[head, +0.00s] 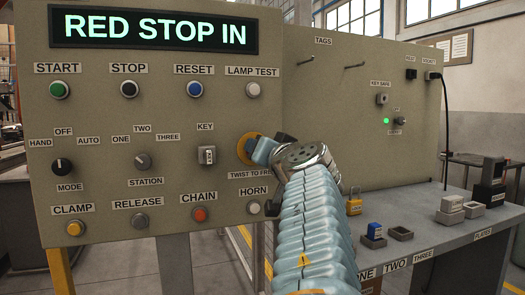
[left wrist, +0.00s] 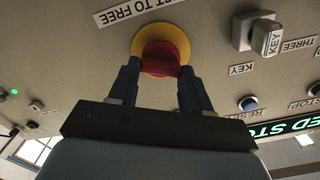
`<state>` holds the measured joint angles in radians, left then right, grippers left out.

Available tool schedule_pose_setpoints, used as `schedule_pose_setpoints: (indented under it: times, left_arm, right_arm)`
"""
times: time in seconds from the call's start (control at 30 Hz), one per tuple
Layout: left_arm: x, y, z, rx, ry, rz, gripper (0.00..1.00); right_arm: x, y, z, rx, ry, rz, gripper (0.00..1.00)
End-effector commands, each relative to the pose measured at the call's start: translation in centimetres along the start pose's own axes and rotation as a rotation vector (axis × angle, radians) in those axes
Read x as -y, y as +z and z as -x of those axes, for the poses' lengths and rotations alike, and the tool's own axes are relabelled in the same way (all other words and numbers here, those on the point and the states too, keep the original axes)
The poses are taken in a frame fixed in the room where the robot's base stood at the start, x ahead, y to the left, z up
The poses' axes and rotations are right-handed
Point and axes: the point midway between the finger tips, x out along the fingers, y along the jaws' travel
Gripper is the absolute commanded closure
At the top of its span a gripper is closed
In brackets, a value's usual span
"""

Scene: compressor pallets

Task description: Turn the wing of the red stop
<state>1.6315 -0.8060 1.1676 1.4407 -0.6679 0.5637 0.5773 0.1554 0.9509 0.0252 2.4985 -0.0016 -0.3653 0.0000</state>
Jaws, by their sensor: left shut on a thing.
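The red stop (left wrist: 160,58) is a round red knob on a yellow ring (left wrist: 178,36), seen upside down in the left wrist view. My left gripper (left wrist: 158,72) has its two dark blue fingers on either side of the knob and is shut on it. In the head view the left gripper (head: 259,150) is at the panel, and only the left part of the yellow ring (head: 242,149) shows. The knob and its wing are hidden there by the gripper. The display (head: 155,31) reads "RED STOP IN". My right gripper is not in view.
The key switch (head: 207,156) is left of the stop, and the white HORN button (head: 253,208) is just below. A bench (head: 430,225) at the right holds a yellow padlock (head: 353,206), a blue block (head: 374,230) and several dark and grey blocks.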

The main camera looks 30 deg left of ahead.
Motion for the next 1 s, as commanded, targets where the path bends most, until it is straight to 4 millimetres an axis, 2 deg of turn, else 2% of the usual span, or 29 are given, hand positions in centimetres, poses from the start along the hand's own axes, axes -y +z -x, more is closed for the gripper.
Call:
schedule_pose_setpoints:
  times: [0.3, 0.83, 0.87, 1.0]
  left_arm:
    - [-0.06, -0.09, 0.00, -0.002, 0.001, -0.135, 0.82]
    - [-0.08, -0.10, 0.00, -0.003, 0.001, -0.165, 0.82]
    - [-0.08, -0.10, 0.00, -0.003, 0.001, -0.164, 0.50]
    - [-0.09, -0.08, 0.00, -0.002, 0.001, -0.164, 0.29]
  right_arm:
    - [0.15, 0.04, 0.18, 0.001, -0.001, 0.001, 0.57]
    - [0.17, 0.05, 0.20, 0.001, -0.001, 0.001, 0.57]
    - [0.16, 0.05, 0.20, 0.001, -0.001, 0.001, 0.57]
    - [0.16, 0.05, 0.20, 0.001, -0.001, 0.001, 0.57]
